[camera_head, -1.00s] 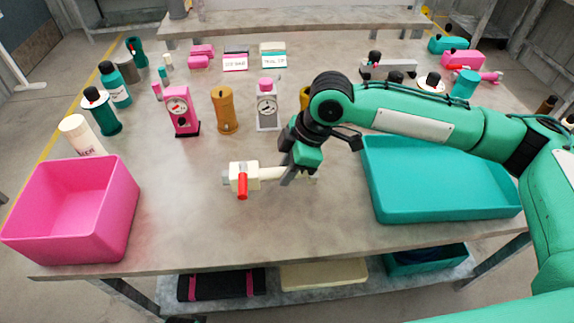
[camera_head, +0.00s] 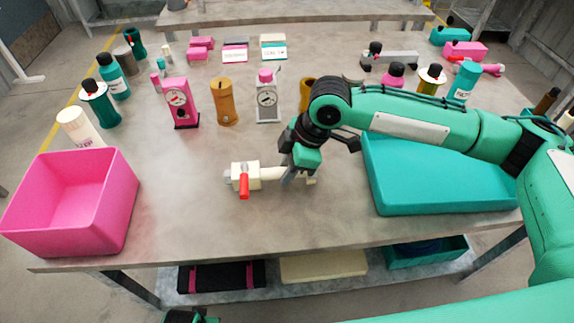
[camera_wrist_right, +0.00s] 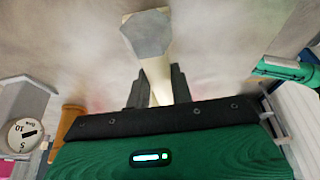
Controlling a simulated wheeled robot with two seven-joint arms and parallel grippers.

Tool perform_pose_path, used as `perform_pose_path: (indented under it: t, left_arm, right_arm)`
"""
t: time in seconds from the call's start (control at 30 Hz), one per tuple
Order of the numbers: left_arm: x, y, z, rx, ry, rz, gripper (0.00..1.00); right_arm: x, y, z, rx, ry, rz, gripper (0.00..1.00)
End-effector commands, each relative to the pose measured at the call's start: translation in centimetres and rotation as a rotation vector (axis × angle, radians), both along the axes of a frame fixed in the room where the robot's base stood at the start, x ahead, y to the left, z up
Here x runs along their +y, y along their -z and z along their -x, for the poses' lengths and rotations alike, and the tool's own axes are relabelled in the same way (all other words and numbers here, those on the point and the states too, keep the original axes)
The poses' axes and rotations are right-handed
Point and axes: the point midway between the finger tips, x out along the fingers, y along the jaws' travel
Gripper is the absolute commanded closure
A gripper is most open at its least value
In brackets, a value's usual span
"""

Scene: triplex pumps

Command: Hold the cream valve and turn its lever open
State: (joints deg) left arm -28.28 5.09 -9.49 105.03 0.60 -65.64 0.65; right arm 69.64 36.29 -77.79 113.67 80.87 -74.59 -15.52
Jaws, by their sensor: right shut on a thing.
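The cream valve (camera_head: 247,175) lies level above the grey table in the head view. Its red lever (camera_head: 244,187) points down toward the table's front edge. My right gripper (camera_head: 289,177) is shut on the cream pipe end of the valve, right of its body. In the right wrist view, the dark fingers (camera_wrist_right: 158,88) stand on both sides of the cream pipe (camera_wrist_right: 157,76), which has a grey hexagonal face (camera_wrist_right: 147,34) at its far end. The lever does not show there. A dark and green part of mine peeks in at the bottom edge of the head view; no left fingers show.
A pink bin (camera_head: 115,205) stands at the table's left front and a teal tray (camera_head: 430,205) at the right, under my right arm. Bottles and gauges, including a pink gauge (camera_head: 178,103), stand behind. The table (camera_head: 195,222) is clear around the valve.

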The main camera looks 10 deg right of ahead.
Motion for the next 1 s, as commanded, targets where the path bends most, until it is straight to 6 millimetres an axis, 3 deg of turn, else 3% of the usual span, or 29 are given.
perform_pose_path:
  t: [0.67, 1.0]
  left_arm:
    - [0.0, 0.4, 0.0, 0.000, 0.000, 0.000, 0.62]
    - [0.0, 0.4, 0.0, 0.000, 0.000, 0.000, 0.62]
  right_arm:
    - [0.1, 1.9, 0.0, -0.001, -0.001, -0.002, 1.00]
    - [0.0, 1.9, 0.0, 0.000, -0.001, 0.000, 1.00]
